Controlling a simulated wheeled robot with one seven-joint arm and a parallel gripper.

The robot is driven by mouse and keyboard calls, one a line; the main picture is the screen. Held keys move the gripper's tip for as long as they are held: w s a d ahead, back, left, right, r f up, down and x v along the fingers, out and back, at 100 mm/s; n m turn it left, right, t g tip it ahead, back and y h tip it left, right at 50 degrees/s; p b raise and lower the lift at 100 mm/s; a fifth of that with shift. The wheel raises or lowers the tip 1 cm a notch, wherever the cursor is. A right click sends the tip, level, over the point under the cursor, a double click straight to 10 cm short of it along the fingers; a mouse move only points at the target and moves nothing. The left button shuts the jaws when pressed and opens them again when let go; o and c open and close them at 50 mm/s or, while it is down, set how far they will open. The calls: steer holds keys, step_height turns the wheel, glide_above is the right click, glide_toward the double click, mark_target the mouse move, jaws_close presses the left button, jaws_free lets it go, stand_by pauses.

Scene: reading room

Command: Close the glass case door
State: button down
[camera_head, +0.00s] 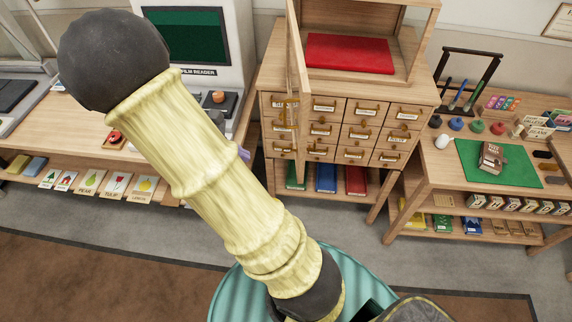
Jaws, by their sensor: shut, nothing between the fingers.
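The glass case (408,80) is a wooden-framed box on top of a cabinet of small labelled drawers, with a red pad (350,54) inside. Its door (297,75) stands open at the left side of the case, swung out toward me and seen nearly edge-on. The door's lower end overlaps the drawer fronts in the picture. The top of the case and of the door is cut off by the frame's upper edge. My arm crosses the left and middle of the view, left of the door. My gripper is not in view.
The drawer cabinet (335,127) has a low shelf with green, blue and red items. A desk with a film reader (190,45) stands left. A table with a green mat (497,164), ink bottles and stamps stands right. Grey floor is clear in front.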

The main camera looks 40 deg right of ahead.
steer(key=s+d+r+p+x, duration=0.1)
steer(key=p+x, duration=0.3)
steer(key=x, duration=0.8)
steer(key=shift+s+d+r, duration=0.2)
steer(key=shift+d+r, duration=0.05)
steer(key=shift+d, duration=0.15)
steer(key=shift+d, duration=0.1)
